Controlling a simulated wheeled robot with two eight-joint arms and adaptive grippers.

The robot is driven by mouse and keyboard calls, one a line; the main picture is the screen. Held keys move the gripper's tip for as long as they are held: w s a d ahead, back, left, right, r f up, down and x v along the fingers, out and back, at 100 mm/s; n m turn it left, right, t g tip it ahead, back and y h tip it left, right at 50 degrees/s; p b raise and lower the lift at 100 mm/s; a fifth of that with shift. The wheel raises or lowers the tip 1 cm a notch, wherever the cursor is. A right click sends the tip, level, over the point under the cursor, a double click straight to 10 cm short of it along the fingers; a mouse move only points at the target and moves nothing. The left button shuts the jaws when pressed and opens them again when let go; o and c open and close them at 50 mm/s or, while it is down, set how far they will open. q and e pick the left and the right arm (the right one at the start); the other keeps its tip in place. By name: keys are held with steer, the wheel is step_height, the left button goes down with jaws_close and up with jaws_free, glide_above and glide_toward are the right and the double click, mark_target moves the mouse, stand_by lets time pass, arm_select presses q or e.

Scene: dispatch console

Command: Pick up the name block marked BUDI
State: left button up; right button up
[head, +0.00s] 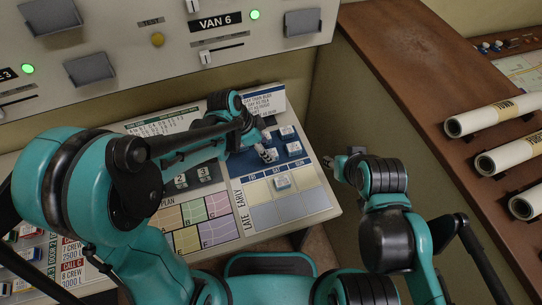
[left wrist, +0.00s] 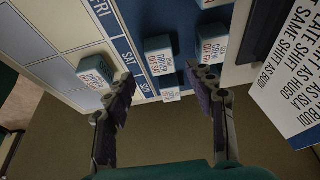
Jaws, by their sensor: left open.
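Several small blue-sided name blocks with white printed faces are in view, and I cannot read BUDI on any of them. In the left wrist view, one block (left wrist: 159,55) stands ahead between the fingers, and a smaller-looking white-faced block (left wrist: 171,94) is below it. Another block (left wrist: 97,72) is beside the left finger, and one more (left wrist: 213,43) is by the right finger. My left gripper (left wrist: 164,80) is open and empty, over the board's edge. In the head view, its fingers partly cover a block (head: 269,154). My right gripper (head: 340,165) is off the board's right side; its jaws are unclear.
The board has a weekday grid (head: 285,208) with a block (head: 282,183) on it, and a blue strip with blocks (head: 293,148). A printed rule card (left wrist: 292,80) stands at the right. Rolled charts (head: 492,116) lie on the wooden side desk (head: 420,90).

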arm_select(q)
steer(key=x, duration=0.2)
steer(key=b+x, duration=0.1)
steer(key=shift+w+f, duration=0.15)
steer(key=shift+f, duration=0.3)
steer(key=shift+r, duration=0.1)
steer(key=c, duration=1.1)
steer(key=shift+c, duration=0.2)
